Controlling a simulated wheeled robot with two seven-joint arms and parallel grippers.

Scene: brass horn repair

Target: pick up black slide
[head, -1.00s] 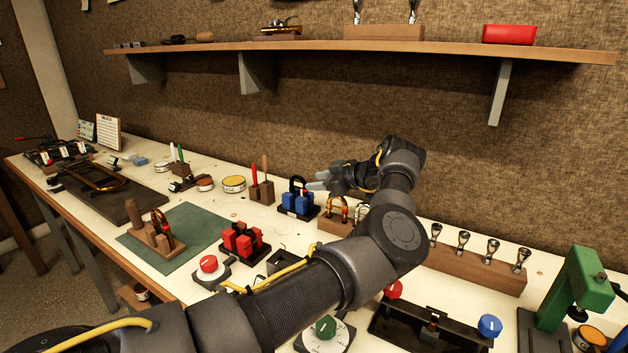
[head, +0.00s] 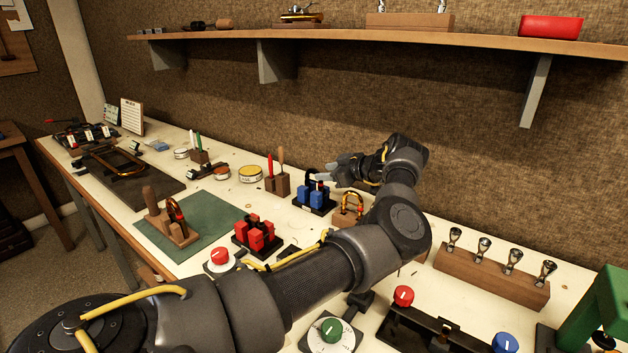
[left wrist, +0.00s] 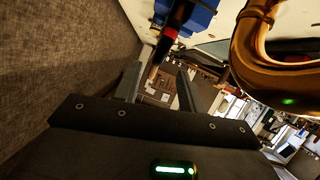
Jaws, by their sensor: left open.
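The black slide (head: 309,177) stands as an upright loop in the blue blocks (head: 317,194) on a dark base at the bench's middle. My left gripper (head: 328,172) is open, close to the right of the slide and near its height. In the left wrist view the gripper (left wrist: 158,82) has its two fingers apart with nothing held between them. Part of the slide (left wrist: 178,20), dark with a red band, shows just beyond the fingertips, beside a blue block (left wrist: 197,14). My right gripper is out of view.
A brass slide (head: 347,203) in a wooden block stands just right of the blue blocks and looms close in the left wrist view (left wrist: 245,45). Red blocks (head: 257,235) stand nearer the front. A wooden holder (head: 279,184) with two handles is to the left.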

